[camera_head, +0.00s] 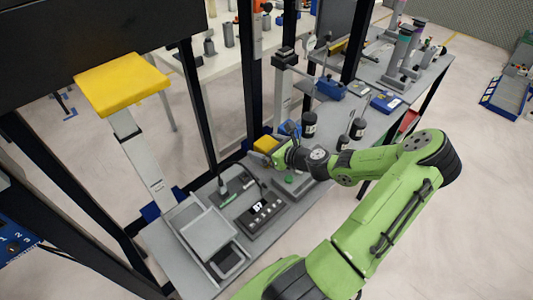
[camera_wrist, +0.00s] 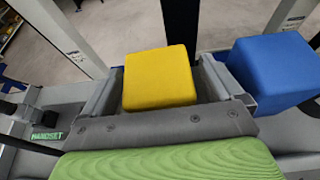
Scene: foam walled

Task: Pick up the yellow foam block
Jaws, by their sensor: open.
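The yellow foam block (camera_wrist: 160,78) sits in the middle of the wrist view, between the two grey fingers of my gripper (camera_wrist: 162,72). The fingers are apart, one on each side of it; narrow gaps seem to show, but contact is hard to tell. In the head view the yellow block (camera_head: 264,144) is at the far edge of the grey bench, beside a dark post. My gripper (camera_head: 273,152) is right at it and hides part of it. The block's underside is hidden.
A blue block (camera_wrist: 274,70) stands close to the right finger; it also shows in the head view (camera_head: 288,128). A dark upright post (camera_wrist: 181,25) rises just behind the yellow block. Dark jars (camera_head: 309,124), a device marked 87 (camera_head: 262,213) and a grey tray (camera_head: 208,238) stand on the bench (camera_head: 170,250).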

